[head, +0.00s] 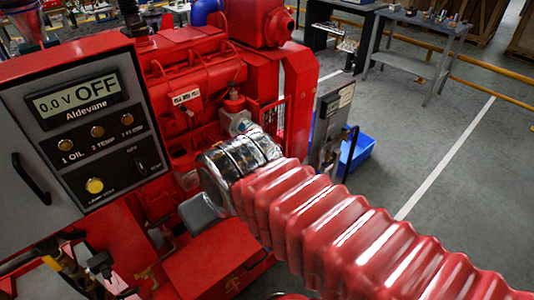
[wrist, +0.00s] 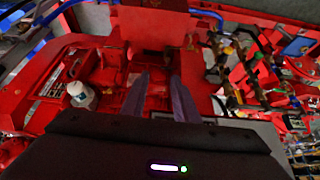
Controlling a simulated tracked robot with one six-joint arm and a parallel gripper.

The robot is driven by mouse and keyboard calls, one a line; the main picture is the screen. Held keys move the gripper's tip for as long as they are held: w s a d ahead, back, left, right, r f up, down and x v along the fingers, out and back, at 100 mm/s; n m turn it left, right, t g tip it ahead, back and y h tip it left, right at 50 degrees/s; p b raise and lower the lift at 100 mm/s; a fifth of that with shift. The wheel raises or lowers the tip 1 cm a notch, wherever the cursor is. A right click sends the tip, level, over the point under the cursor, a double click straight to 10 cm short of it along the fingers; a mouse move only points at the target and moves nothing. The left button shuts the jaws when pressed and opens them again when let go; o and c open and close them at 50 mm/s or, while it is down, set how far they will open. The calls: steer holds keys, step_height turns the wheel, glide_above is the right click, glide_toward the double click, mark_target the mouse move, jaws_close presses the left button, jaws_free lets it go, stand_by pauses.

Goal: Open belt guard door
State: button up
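My gripper (wrist: 160,80) shows in the wrist view as two dark, narrow fingers with a clear gap between them. Nothing is held in the gap; red machine parts lie beyond it. In the head view my red bellows-covered arm reaches over the red pumpset (head: 195,75), and its fingers cannot be made out. A red guard with a small mesh area (head: 271,115) stands on the engine's right side, beyond my wrist. It may be the belt guard, but I cannot pick out its door or handle, partly because my arm blocks the view.
A grey control panel (head: 85,130) with an "OFF" display and a black handle stands at the left. A labelled grey box (head: 333,115) and a blue bin (head: 357,150) are right of the engine. Open floor (head: 430,140) and a workbench (head: 425,30) lie farther right.

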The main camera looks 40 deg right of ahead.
steer(key=shift+w, duration=0.1)
steer(key=w+d+f+m+t+h, duration=0.1)
steer(key=w+d+t+h, duration=0.2)
steer(key=w+d, duration=1.1)
steer(key=w+d+f+t+h, duration=0.1)
steer(key=w+d+f, duration=0.3)
steer(key=w+d, duration=0.25)
steer(key=w+d+f+t, duration=0.1)
steer(key=w+d+f, duration=0.3)
steer(key=w+d, duration=0.25)
steer(key=w+d+f+t, duration=0.1)
steer(key=d+f+t, duration=0.2)
steer(key=d+f, duration=0.8)
steer(key=s+d+f+t+y, duration=0.1)
steer(key=s+f+t, duration=0.3)
steer(key=s+f, duration=0.4)
step_height(320, 180, down, 4)
steer(key=shift+s+d+r+m, duration=0.15)
steer(key=shift+d+m, duration=0.25)
steer(key=shift+d, duration=0.5)
